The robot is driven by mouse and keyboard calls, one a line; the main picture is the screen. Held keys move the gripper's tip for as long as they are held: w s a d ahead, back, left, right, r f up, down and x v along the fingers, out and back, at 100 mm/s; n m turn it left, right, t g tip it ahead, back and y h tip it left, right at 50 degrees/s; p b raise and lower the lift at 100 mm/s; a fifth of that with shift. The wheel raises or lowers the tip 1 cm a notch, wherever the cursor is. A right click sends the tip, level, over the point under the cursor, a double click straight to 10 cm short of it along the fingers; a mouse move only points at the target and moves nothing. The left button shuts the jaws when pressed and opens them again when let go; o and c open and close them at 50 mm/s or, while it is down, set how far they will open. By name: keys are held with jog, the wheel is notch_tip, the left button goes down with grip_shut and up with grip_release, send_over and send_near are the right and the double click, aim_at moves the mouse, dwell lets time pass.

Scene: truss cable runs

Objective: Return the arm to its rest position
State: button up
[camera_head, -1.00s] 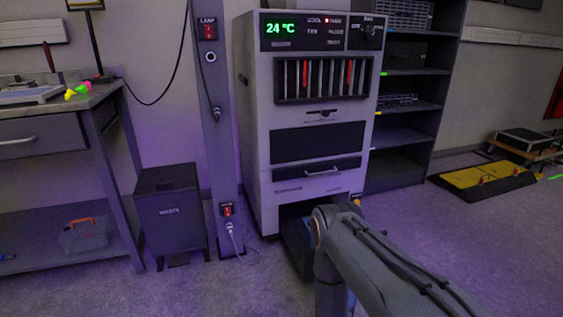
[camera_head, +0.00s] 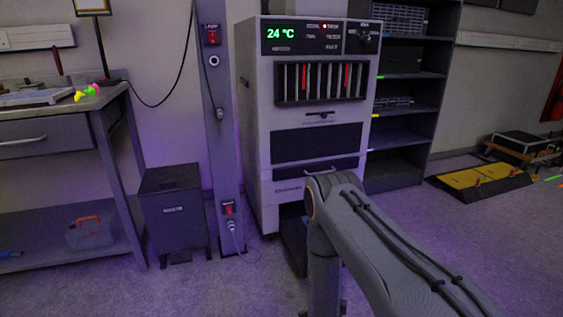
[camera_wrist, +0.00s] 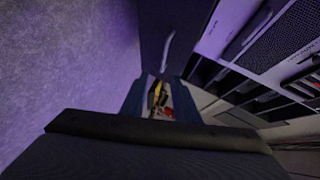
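My arm reaches forward from the lower right in the head view, its raised joint in front of the grey cabinet (camera_head: 256,120). My gripper's end is out of sight there, below and behind my own arm. In the wrist view, my gripper (camera_wrist: 160,102) shows as two blue-grey fingers standing apart. Small yellow and red shapes show in the gap between them; I cannot tell what they are or how far off they lie. Nothing is visibly clamped. A dark panel with a pale handle (camera_wrist: 168,50) is beyond the fingers.
A dark low part (camera_head: 293,240) juts out at the cabinet's foot, partly hidden by my arm. A workbench (camera_head: 50,108) is further left. Floor at right is clear before a yellow ramp (camera_head: 480,182).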

jog(key=w+a+r+n+g+y, duration=0.4)
jog(key=a+r+n, duration=0.3)
jog(key=a+r, duration=0.65)
jog(key=s+a+r+n+g+y, duration=0.2)
jog(key=s+a+r+n, duration=0.2)
jog(key=s+r, duration=0.35)
jog(key=s+a+r+n+g+y, duration=0.2)
jog(key=s+a+r+n, duration=0.3)
jog(key=r, duration=0.4)
jog(key=s+d+r+n+g+h, duration=0.1)
jog(key=s+d+r+n+g, duration=0.2)
jog(key=s, duration=0.6)
jog(key=s+d+r+n+g, duration=0.1)
jog(key=s+d+r+n, duration=0.15)
jog(key=s+r, duration=0.45)
jog(key=s+d+r+n+g+h, duration=0.1)
jog(key=s+d+r+n, duration=0.2)
jog(key=s, duration=0.8)
jog(key=d+r+m+p, duration=0.2)
jog(key=d+r+p, duration=0.4)
jog(key=p, duration=0.5)
jog(key=d+r+m+p, duration=0.2)
jog(key=d+r+p, duration=0.4)
jog(key=r+p, duration=0.4)
jog(key=shift+s+d+r+p, duration=0.15)
jog(key=shift+d+r+p, duration=0.2)
jog(key=shift+p, duration=0.9)
